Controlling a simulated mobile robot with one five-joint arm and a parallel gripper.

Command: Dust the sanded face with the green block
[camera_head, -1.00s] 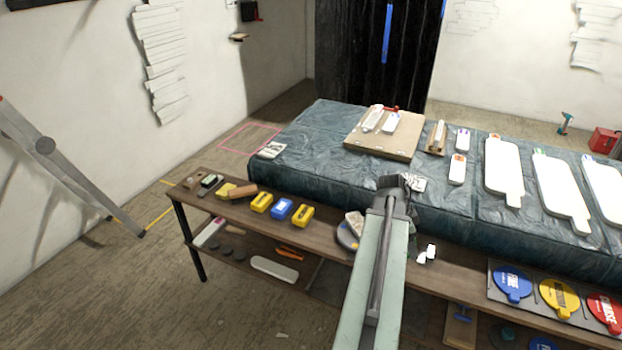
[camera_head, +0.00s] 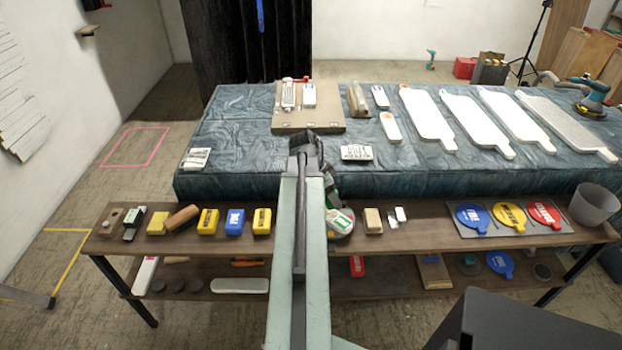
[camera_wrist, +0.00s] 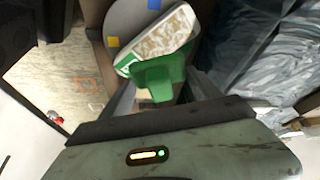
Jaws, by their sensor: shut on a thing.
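The green block (camera_wrist: 160,76) sits between the fingers of my gripper (camera_wrist: 163,92) in the wrist view. Its green grip is toward me, and a pale pad with a mottled tan face (camera_wrist: 162,38) extends beyond it. In the head view the green and white block (camera_head: 340,222) shows beside my arm, over the shelf top. My gripper (camera_head: 332,190) is mostly hidden there behind my arm. Several white paddle-shaped boards (camera_head: 428,110) lie on the covered table. I cannot tell which surface is the sanded face.
A grey disc (camera_wrist: 122,20) with coloured squares lies beyond the block. The wooden shelf (camera_head: 400,228) holds yellow and blue blocks (camera_head: 235,222), coloured round lids (camera_head: 473,216) and a grey bucket (camera_head: 594,204). The blue-grey covered table (camera_head: 240,150) stands behind it. Floor at left is open.

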